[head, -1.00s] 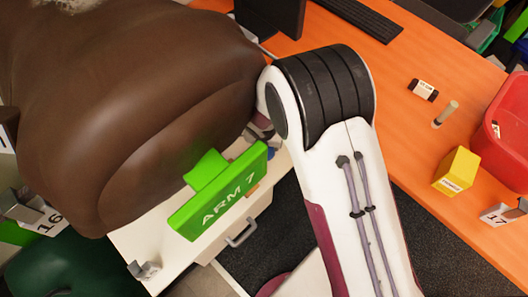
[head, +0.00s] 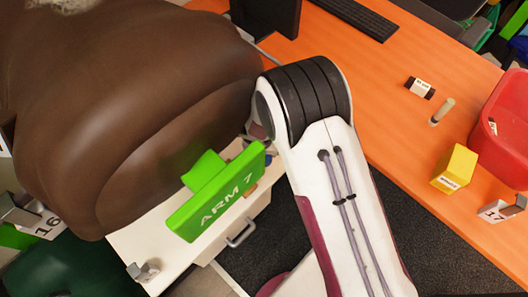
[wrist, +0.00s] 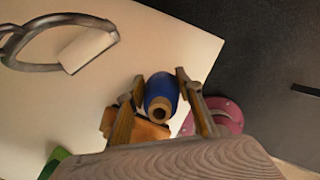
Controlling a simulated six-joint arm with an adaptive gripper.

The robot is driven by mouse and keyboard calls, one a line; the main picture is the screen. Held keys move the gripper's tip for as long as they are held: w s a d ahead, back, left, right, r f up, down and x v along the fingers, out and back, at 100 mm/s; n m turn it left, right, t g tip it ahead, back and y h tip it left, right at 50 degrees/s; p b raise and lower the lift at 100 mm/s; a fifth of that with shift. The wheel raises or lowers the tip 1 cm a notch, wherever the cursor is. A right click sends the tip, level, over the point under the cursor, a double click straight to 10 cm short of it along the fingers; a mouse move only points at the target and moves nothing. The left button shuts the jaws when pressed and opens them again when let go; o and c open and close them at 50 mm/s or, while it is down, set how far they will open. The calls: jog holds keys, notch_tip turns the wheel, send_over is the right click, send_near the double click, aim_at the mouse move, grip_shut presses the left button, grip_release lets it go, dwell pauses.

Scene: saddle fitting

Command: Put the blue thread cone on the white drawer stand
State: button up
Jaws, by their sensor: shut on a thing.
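The blue thread cone (wrist: 161,92) is between the two fingers of my gripper (wrist: 160,84) in the wrist view. My gripper is shut on it, and the cone's pale end with a dark hole faces the camera. The white drawer stand (head: 150,243) is at the lower left in the head view. Its white top (wrist: 165,45) fills much of the wrist view, with the cone over it near its right edge. I cannot tell the height of the cone above the top.
A metal stirrup-like ring with a white block (wrist: 75,50) lies on the top in the wrist view. An orange-brown item (wrist: 148,131) is beside the cone. A large brown leather-like form (head: 130,110) and the green ARM 7 sign (head: 218,190) crowd the stand.

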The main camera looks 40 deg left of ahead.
jog(key=shift+f, duration=0.9)
jog(key=shift+f, duration=0.1)
jog(key=o, duration=1.2)
jog(key=shift+c, duration=0.2)
jog(key=shift+v, duration=6.05)
